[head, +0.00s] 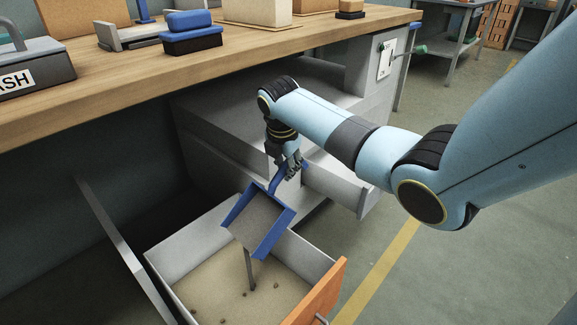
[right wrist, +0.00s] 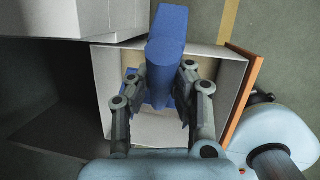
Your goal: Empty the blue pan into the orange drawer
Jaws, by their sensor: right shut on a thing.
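The blue pan (head: 258,222) is a dustpan with a grey inside. It hangs steeply tilted, lip down, above the open orange drawer (head: 318,292). My right gripper (head: 287,168) is shut on the pan's handle, above the drawer's far side. In the right wrist view, the fingers (right wrist: 160,88) flank the blue handle (right wrist: 167,52), with the drawer's orange front (right wrist: 243,98) to the right. Several small brown bits lie on the drawer's beige floor. A thin grey strip runs from below the pan's lip to the floor; I cannot tell what it is. My left gripper is out of view.
A wooden workbench (head: 120,85) spans above, carrying a blue-and-black block (head: 191,38) and a labelled dark box (head: 32,70). A grey drawer (head: 338,188) juts out behind the pan. Open floor with a yellow line (head: 385,265) lies to the right.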

